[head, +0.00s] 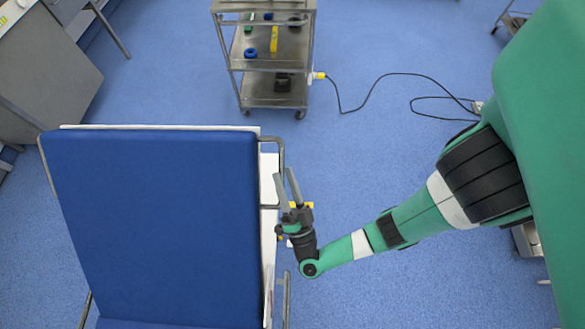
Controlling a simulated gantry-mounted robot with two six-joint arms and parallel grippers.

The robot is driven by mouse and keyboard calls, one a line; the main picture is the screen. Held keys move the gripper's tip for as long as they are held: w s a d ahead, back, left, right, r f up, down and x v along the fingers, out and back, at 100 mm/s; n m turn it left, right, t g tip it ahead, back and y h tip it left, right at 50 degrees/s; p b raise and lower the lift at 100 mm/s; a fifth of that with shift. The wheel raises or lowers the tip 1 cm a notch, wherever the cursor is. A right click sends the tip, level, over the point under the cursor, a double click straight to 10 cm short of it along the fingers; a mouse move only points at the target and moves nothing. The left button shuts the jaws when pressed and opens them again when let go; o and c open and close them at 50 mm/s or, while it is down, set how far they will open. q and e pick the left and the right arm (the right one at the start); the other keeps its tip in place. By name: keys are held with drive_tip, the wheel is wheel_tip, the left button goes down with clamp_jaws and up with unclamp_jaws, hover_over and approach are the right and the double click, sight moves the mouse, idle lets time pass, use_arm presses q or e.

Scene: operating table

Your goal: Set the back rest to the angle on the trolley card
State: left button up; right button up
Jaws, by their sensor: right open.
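The back rest (155,215) is the large blue padded panel at the left of the head view. It looks raised, but I cannot read its angle. A metal side rail (281,165) runs along its right edge. My right gripper (284,178) is open and empty beside that rail, with its two grey fingers pointing away from me. Something yellow (306,205) shows just behind the gripper, partly hidden by it. The steel trolley (233,62) stands at the top middle. I cannot make out a card on it. My left gripper is not in view.
A black cable (392,74) runs over the blue floor from the trolley to the right. A grey cabinet (50,75) stands at the upper left. The trolley shelves hold small yellow, blue and green items. Open floor (400,140) lies between trolley and my right arm.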

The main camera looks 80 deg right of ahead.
drive_tip(key=b+v, duration=0.6)
drive_tip(key=v, duration=0.2)
drive_tip(key=shift+s+a+f, duration=0.15)
drive_tip(key=shift+a+f, duration=0.05)
drive_tip(key=shift+a, duration=0.05)
